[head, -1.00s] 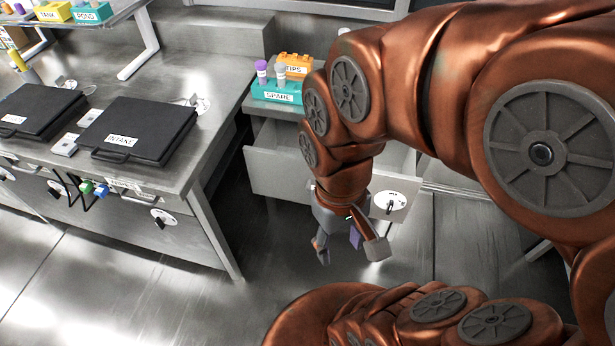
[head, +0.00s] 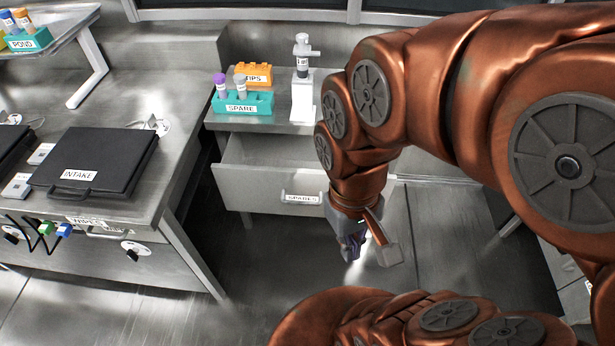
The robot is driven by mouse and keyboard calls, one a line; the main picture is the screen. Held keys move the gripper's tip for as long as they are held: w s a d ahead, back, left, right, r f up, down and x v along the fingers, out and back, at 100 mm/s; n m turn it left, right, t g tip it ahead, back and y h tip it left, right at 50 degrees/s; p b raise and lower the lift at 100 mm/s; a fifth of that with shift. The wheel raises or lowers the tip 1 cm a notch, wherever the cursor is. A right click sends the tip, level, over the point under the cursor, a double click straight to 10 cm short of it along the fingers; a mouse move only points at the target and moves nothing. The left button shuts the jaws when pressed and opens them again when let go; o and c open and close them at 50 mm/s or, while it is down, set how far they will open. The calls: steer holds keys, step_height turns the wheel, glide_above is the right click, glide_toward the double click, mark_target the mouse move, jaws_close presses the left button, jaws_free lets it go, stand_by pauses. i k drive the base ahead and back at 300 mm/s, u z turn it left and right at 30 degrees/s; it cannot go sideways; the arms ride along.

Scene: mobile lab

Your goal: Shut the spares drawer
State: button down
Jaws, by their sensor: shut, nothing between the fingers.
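The spares drawer (head: 240,193) is pulled out below the bench top, and its grey interior shows behind the front panel. Its front carries a bar handle with a SPARES label (head: 302,198). My gripper (head: 352,252) points down, shut and empty, in front of the drawer front and right of the handle, with floor behind its fingers. My arm hides the right part of the drawer. I cannot tell whether the gripper touches the front.
On the top above the drawer stand a teal SPARE rack (head: 258,108) with tubes, an orange TIPS rack (head: 252,74) and a white stand (head: 302,100). A black INTAKE case (head: 100,160) lies on the left bench (head: 150,205). Floor is clear before the drawer.

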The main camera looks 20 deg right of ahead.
mark_target(270, 173)
steer(key=z, duration=1.1)
steer(key=k, duration=0.65)
steer(key=u, duration=1.5)
